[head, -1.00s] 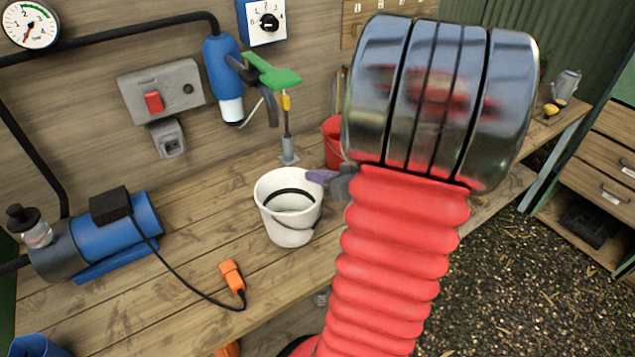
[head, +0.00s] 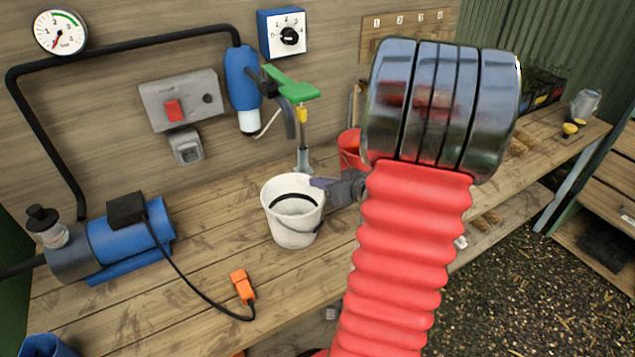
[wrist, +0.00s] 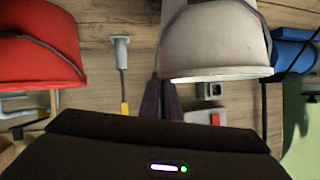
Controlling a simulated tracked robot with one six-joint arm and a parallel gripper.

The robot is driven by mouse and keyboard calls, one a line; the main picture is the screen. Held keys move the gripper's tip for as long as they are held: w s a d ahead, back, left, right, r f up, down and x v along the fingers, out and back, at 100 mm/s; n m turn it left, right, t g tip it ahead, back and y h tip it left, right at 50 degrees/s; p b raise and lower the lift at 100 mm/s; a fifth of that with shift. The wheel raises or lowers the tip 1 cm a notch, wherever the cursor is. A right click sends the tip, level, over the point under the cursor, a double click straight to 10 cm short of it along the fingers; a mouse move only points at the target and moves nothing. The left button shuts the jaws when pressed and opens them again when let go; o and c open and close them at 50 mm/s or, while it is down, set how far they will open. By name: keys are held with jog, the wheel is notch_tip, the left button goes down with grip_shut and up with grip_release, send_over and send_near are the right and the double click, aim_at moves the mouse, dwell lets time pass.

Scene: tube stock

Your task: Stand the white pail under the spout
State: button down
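The white pail (head: 291,226) is upright over the bench, its dark handle lying across the opening. The spout (head: 289,122) is a dark curved pipe under the green lever (head: 292,88), beside the blue wall cylinder (head: 242,78). The pail shows nearer me, below the spout in the head view. My gripper (head: 322,184) is at the pail's right rim, its fingers close together, apparently pinching the wall. In the upside-down wrist view, the fingers (wrist: 161,98) meet the left edge of the pail (wrist: 215,40). Whether the pail touches the bench is unclear.
A red pail (head: 350,150) stands right of the grey-footed post (head: 303,160), partly behind my arm. A blue pump (head: 125,232) sits left on the bench. An orange plug (head: 243,284) on a black cable lies in front. Bare bench (head: 200,265) lies between pump and white pail.

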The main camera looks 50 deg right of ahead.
jog(key=shift+f, duration=0.5)
dwell(0.6)
jog(key=c, duration=2.5)
grip_release()
jog(key=shift+a, duration=0.1)
jog(key=o, duration=0.6)
jog(key=shift+s+r, duration=0.1)
jog(key=v, duration=1.3)
jog(key=shift+s+r, duration=0.1)
jog(key=shift+s, duration=0.15)
jog(key=shift+w, duration=0.1)
